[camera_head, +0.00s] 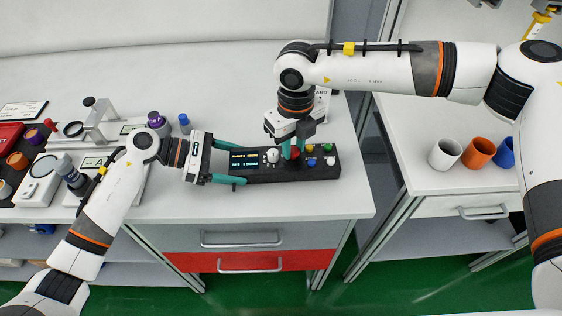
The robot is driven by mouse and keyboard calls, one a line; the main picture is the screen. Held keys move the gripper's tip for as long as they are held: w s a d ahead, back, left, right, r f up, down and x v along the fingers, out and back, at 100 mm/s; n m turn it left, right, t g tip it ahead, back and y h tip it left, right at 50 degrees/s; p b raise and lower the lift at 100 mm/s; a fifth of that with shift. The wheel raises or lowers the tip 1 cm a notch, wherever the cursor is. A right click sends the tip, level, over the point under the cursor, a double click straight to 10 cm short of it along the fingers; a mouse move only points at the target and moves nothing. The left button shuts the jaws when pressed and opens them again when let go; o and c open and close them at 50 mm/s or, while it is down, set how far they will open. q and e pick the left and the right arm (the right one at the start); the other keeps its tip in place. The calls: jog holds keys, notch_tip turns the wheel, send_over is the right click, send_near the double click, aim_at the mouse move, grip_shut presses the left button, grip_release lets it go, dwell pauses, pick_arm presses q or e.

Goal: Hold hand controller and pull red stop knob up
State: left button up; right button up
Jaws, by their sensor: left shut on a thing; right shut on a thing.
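The hand controller (324,172) is a dark box on the white table, with a small lit screen, a white knob and several coloured buttons on top. My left gripper (236,163) comes from the left, and its teal fingers are shut on the controller's left end. The red stop knob (295,153) is on the controller's top, right of the white knob. My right gripper (292,149) points down from above, with its teal fingers shut on the red knob and partly hiding it. I cannot tell how far up the knob stands.
A purple-topped bottle (156,121), a blue-capped item (185,123) and a lever device (97,121) stand left on the table. White, orange and blue cups (478,151) stand on the right-hand table. A sign stands partly hidden behind my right gripper. The table front is clear.

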aim_at(293, 150)
jog(key=o, duration=0.9)
jog(key=shift+f, duration=0.1)
jog(key=shift+r, duration=3.05)
pick_arm(q)
jog(key=o, duration=0.9)
